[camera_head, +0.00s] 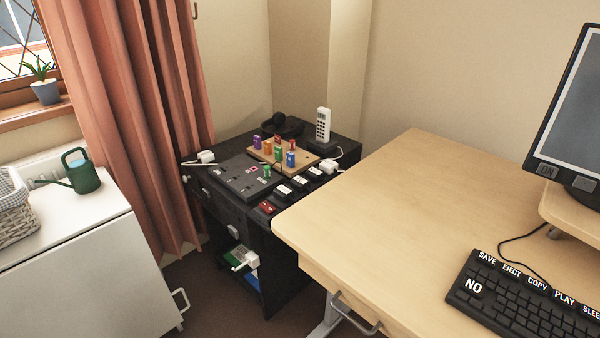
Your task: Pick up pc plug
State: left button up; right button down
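Several small white plug-like pieces show around the black cabinet (225,216); I cannot tell which is the pc plug. One white plug (207,156) lies at the back left of the cabinet top, with a pale cord running left. Another white plug (328,166) is at the right edge of the top, near the desk. A third white plug (250,259) hangs or lies at the front of the open lower shelf. A dark switch panel (238,179) with sockets is on the cabinet top. Neither of my grippers is in view.
A wooden board with coloured pegs (270,152), a white handset (323,126) and several dark blocks (300,183) crowd the cabinet top. The wooden desk (390,215) stands close on the right, with a keyboard (525,300). A white cabinet (80,270) with a green watering can (83,178) stands left.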

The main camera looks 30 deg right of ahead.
aim_at(300, 182)
jog(key=z, duration=1.05)
